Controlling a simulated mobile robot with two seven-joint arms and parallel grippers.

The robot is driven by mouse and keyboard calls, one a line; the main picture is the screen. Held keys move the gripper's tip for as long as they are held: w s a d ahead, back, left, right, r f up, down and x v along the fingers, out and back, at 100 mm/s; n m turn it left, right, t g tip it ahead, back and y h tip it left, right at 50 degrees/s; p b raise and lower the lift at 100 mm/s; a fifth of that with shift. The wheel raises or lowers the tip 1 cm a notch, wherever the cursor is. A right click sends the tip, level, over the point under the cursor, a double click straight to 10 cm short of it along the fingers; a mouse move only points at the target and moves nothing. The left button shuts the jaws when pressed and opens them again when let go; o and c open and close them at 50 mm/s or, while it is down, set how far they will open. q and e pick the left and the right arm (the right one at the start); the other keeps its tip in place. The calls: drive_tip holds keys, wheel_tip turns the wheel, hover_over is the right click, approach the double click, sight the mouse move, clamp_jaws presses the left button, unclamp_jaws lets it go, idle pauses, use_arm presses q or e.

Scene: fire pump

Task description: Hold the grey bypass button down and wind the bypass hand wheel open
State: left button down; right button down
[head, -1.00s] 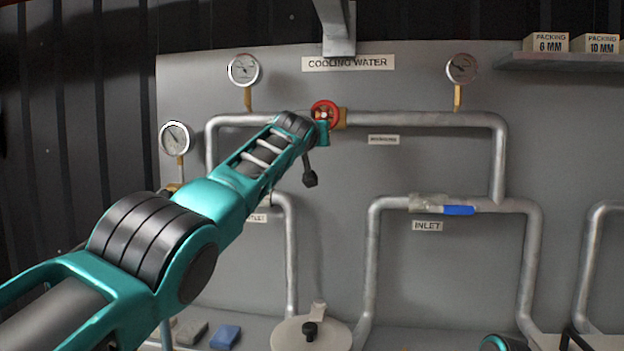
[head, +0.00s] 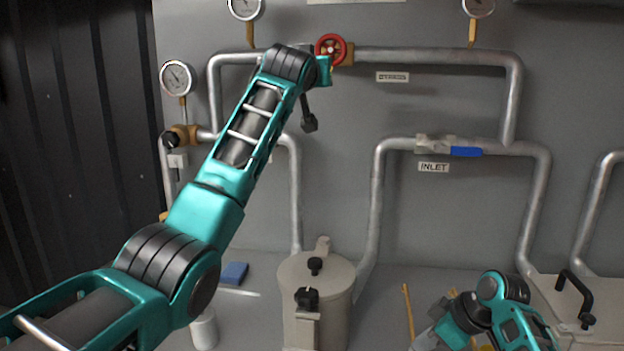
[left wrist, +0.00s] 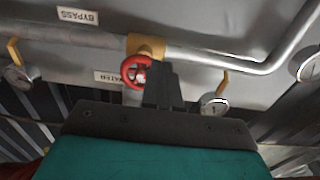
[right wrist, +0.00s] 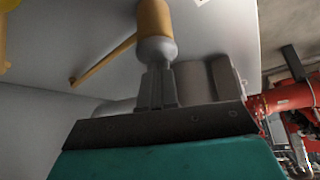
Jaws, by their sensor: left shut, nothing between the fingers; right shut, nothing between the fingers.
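The red bypass hand wheel (head: 330,48) sits on a brass fitting on the upper pipe in the head view. It also shows in the left wrist view (left wrist: 136,72). My left gripper (head: 325,70) is at the wheel; its shut fingers (left wrist: 163,84) appear beside the rim, and I cannot tell whether they touch it. My right gripper (head: 426,337) is low at the right, well below the pipes. Its fingers (right wrist: 157,88) are shut and empty, in front of a brown-and-grey cylinder (right wrist: 154,30). I cannot make out the grey button with certainty.
A lidded grey pot (head: 316,280) stands on the bench between the arms. A blue-handled valve (head: 465,152) is on the inlet pipe. A brown rod (head: 408,312) stands left of my right gripper. A black-knobbed brass valve (head: 180,137) is at the left.

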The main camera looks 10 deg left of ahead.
sight(331, 51)
use_arm(q)
drive_tip(key=shift+s, duration=0.3)
drive_tip(key=w, duration=0.3)
drive_tip(key=w+r, duration=0.1)
drive_tip(key=w, duration=0.1)
drive_tip(key=shift+w+d, duration=0.2)
drive_tip(key=shift+w, duration=0.1)
idle(0.6)
drive_tip(key=shift+a+r, duration=0.1)
drive_tip(key=shift+a, duration=0.05)
idle(0.6)
